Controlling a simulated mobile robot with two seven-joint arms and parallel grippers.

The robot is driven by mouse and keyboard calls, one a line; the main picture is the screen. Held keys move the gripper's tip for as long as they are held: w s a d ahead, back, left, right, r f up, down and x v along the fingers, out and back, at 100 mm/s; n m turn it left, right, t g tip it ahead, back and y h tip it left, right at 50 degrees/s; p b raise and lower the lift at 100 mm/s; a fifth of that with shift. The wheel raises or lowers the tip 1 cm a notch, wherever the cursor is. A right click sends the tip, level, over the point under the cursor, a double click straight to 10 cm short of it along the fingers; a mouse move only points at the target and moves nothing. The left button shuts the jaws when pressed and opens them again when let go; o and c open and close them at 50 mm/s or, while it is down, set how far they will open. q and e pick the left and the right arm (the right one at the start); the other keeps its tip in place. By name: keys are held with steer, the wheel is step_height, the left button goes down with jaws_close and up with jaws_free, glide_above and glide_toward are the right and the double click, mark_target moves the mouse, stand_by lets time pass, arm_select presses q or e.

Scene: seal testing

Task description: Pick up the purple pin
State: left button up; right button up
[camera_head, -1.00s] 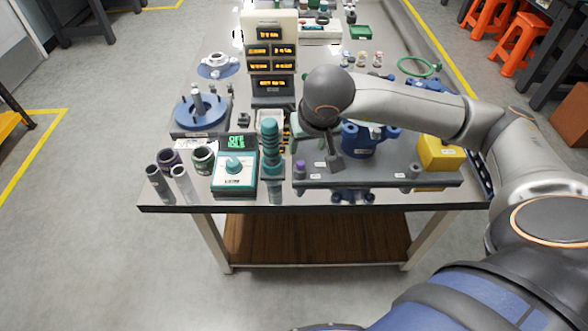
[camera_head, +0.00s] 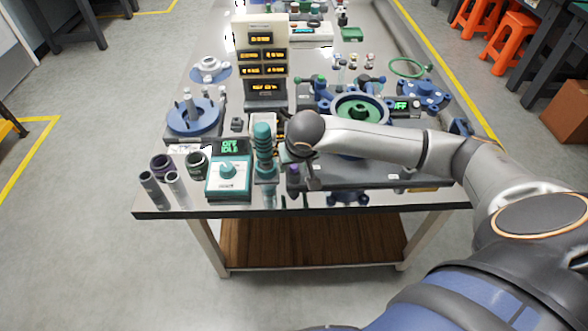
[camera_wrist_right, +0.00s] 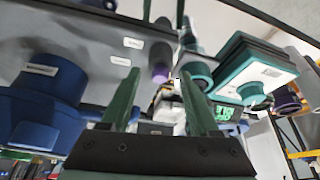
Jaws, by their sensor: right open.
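The purple pin (camera_head: 293,172) stands at the left end of a dark grey fixture plate near the table's front edge. My right gripper (camera_head: 308,173) is low over that end of the plate, just to the right of the pin; its fingers are mostly hidden by my wrist in the head view. In the right wrist view the two green fingers of the gripper (camera_wrist_right: 157,74) are apart, and the purple pin (camera_wrist_right: 160,72) shows beyond and between their tips. I see no contact with the pin. My left gripper is not in view.
A teal ribbed tool (camera_head: 264,145) stands close left of the pin, beside a teal-and-white control box (camera_head: 229,176). Several cups and tubes (camera_head: 162,165) stand further left. A blue-and-green ring fixture (camera_head: 360,104) lies behind my arm. The floor in front is clear.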

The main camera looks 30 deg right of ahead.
jaws_close()
stand_by(0.5)
